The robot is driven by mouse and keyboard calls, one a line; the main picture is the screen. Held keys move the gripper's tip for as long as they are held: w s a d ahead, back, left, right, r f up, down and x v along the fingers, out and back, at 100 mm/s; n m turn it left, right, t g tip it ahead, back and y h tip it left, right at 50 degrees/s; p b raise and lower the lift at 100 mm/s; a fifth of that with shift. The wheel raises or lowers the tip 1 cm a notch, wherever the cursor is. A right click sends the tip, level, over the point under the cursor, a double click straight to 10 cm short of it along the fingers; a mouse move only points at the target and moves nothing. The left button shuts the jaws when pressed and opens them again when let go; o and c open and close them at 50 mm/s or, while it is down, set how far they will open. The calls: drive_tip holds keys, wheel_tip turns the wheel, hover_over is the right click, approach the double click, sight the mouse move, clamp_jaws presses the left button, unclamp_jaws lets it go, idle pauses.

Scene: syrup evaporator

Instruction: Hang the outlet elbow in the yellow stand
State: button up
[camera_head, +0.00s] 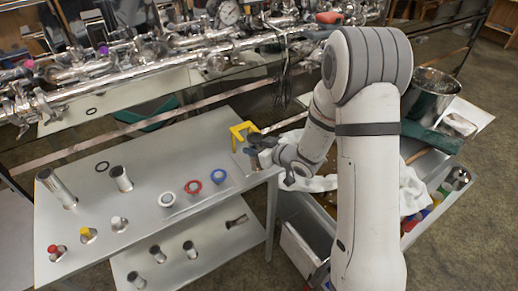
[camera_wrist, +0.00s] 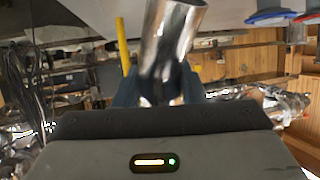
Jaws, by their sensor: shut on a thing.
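The yellow stand (camera_head: 237,130) is at the far right corner of the steel table, with two uprights and a top bar. My gripper (camera_head: 258,141) is right beside the stand at the table's edge. In the wrist view my gripper (camera_wrist: 158,92) is shut on the shiny metal outlet elbow (camera_wrist: 172,35), which stands out past the fingertips. A yellow upright (camera_wrist: 122,45) of the stand shows just left of the elbow. In the head view the elbow is mostly hidden by my gripper. I cannot tell whether elbow and stand touch.
The steel table (camera_head: 140,185) holds white (camera_head: 167,199), red (camera_head: 193,187) and blue (camera_head: 219,176) rings and several metal fittings. Shiny piping (camera_head: 150,65) runs behind it. A grey cart (camera_head: 436,185) with a white cloth and a metal bucket (camera_head: 431,95) stands at the right.

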drive_tip(key=shift+w+a, duration=0.6)
drive_tip(key=shift+w, duration=0.25)
drive_tip(key=shift+w+a, duration=0.15)
drive_tip(key=shift+w, duration=0.05)
drive_tip(key=shift+w+a, duration=0.6)
drive_tip(key=shift+w, duration=0.3)
drive_tip(key=shift+w, duration=0.2)
idle(0.4)
drive_tip(key=shift+w+a, duration=0.2)
drive_tip(key=shift+w, duration=0.1)
drive_tip(key=shift+w+b, duration=0.1)
drive_tip(key=shift+b, duration=0.2)
drive_tip(key=shift+w+a+f, duration=0.2)
drive_tip(key=shift+w+f, duration=0.05)
drive_tip(key=shift+w, duration=0.05)
